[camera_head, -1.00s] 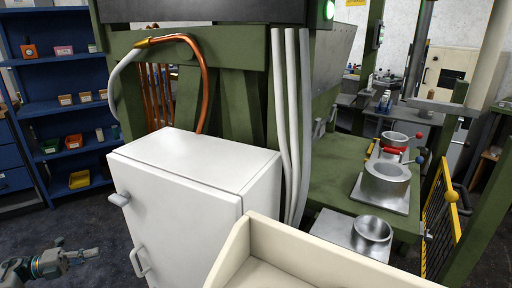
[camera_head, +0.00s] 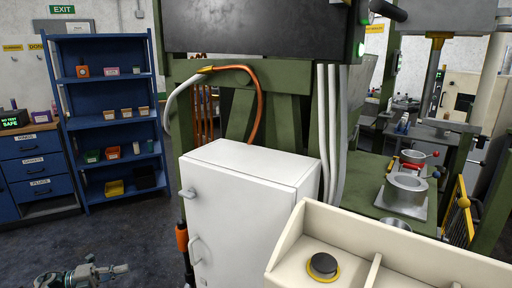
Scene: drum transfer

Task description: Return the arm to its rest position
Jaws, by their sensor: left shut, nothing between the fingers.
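My left gripper (camera_head: 108,269) shows at the bottom left of the head view. It is shut and empty, low over the dark floor, apart from the white cabinet (camera_head: 240,210) to its right. Most of its arm is outside the picture. My right gripper is not in view.
A blue shelf (camera_head: 110,120) and blue drawers (camera_head: 38,170) stand at the left. The floor between is clear.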

